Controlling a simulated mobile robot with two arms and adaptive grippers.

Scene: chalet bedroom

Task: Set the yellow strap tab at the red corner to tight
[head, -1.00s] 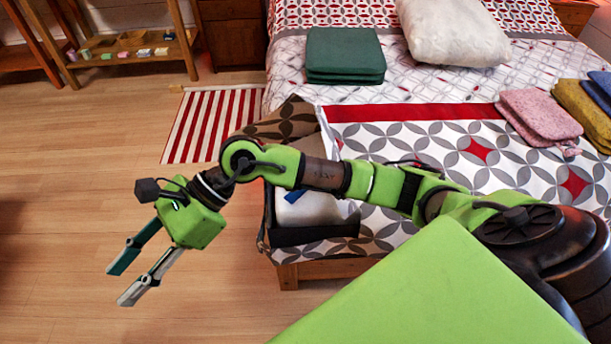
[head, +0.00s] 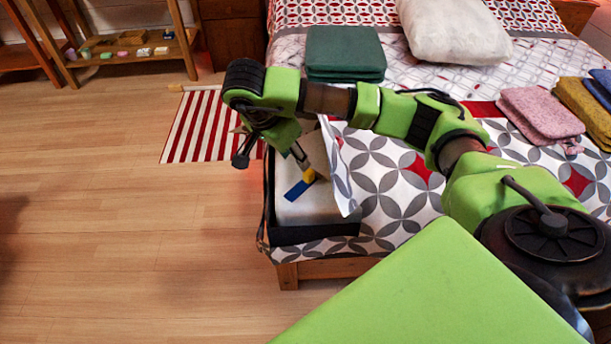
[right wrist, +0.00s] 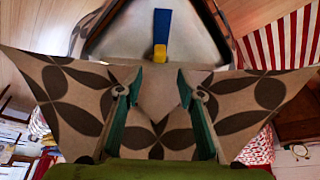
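The yellow strap tab (head: 309,175) sits at one end of a blue strap (head: 296,190) on the pale mattress corner (head: 318,212). In the right wrist view the yellow tab (right wrist: 160,53) lies just beyond my fingertips, with the blue strap (right wrist: 162,24) beyond it. My right gripper (right wrist: 159,76) has its teal fingers apart, on either side of the line to the tab, and nothing is held between them. In the head view the right gripper (head: 299,157) is over the bed corner, partly hidden by its arm. My left gripper is out of view.
The patterned bed cover (head: 385,205) is turned back at the corner; its raised flap (head: 338,175) stands beside the strap. In the wrist view the brown-and-beige cloth (right wrist: 160,135) spreads around the fingers. A green folded stack (head: 345,55) and pillow (head: 452,30) lie farther back.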

